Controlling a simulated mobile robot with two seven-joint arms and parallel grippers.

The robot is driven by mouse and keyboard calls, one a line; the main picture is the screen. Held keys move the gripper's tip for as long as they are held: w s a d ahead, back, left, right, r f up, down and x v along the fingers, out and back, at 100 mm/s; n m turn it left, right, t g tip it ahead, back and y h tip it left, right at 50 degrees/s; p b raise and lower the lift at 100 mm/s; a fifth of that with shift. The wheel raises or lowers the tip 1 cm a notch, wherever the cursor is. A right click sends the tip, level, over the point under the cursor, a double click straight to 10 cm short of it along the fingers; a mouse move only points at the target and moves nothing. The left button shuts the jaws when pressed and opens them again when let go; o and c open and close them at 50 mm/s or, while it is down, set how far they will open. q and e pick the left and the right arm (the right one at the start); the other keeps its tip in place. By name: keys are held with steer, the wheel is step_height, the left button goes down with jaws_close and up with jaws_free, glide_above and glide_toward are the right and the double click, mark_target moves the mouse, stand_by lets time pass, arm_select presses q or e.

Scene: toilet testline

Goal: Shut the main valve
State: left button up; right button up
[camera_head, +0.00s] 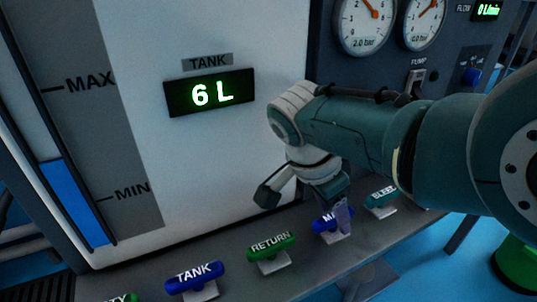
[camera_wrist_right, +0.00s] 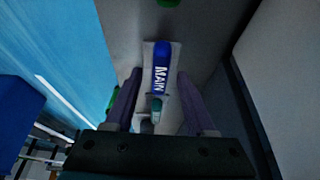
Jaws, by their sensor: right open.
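The main valve has a blue handle (camera_head: 322,225) marked MAIN, mostly lettered over by a gripper finger in the head view. It lies lengthwise along the row of valves on the grey ledge. My right gripper (camera_head: 342,214) is open and points down at this handle. In the right wrist view the blue MAIN handle (camera_wrist_right: 161,70) shows ahead, roughly centred between the two spread fingers of the gripper (camera_wrist_right: 157,92). Whether a finger touches the handle I cannot tell. My left gripper is not in view.
On the same ledge are the green RETURN handle (camera_head: 270,246), the blue TANK handle (camera_head: 194,276) and the teal BLEED handle (camera_head: 381,196), close beside the right gripper. The tank panel behind shows a 6 L display (camera_head: 210,94). Two gauges (camera_head: 365,22) sit at upper right.

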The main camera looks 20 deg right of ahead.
steer(key=p+v, duration=0.6)
steer(key=v, duration=0.3)
steer(key=shift+w+p, duration=0.1)
steer(key=shift+p, duration=0.3)
steer(key=shift+a+r, duration=0.2)
steer(key=shift+r, duration=0.25)
